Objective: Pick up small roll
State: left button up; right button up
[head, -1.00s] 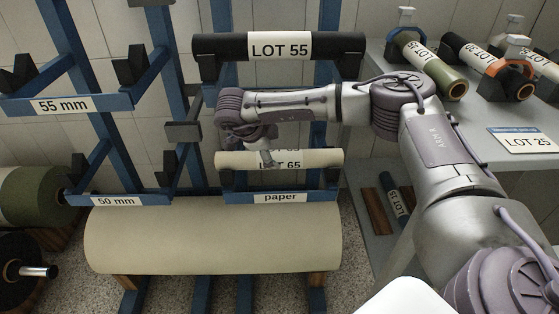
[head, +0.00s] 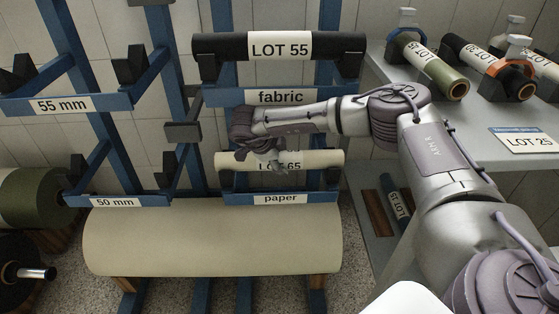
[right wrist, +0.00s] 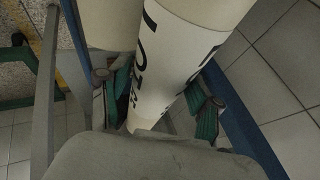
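The small cream roll marked LOT 65 (head: 232,160) lies level on the rack's lower holder, above the paper label. My right gripper (head: 273,166) is at the middle of this roll and covers part of its label. In the right wrist view the roll (right wrist: 176,42) runs between the two green-padded fingers of the right gripper (right wrist: 160,103). The fingers stand apart, one on each side of the roll, with no clear grip on it. The fingertip contact is partly hidden. My left gripper is out of view.
A black LOT 55 roll (head: 215,46) rests above the fabric label (head: 281,97). A large cream roll (head: 210,240) lies below the paper holder. Blue rack posts (head: 165,100) stand left. A grey shelf (head: 465,135) with several rolls is at the right.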

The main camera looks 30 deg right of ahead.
jog(key=c, duration=1)
jog(key=shift+r, duration=0.1)
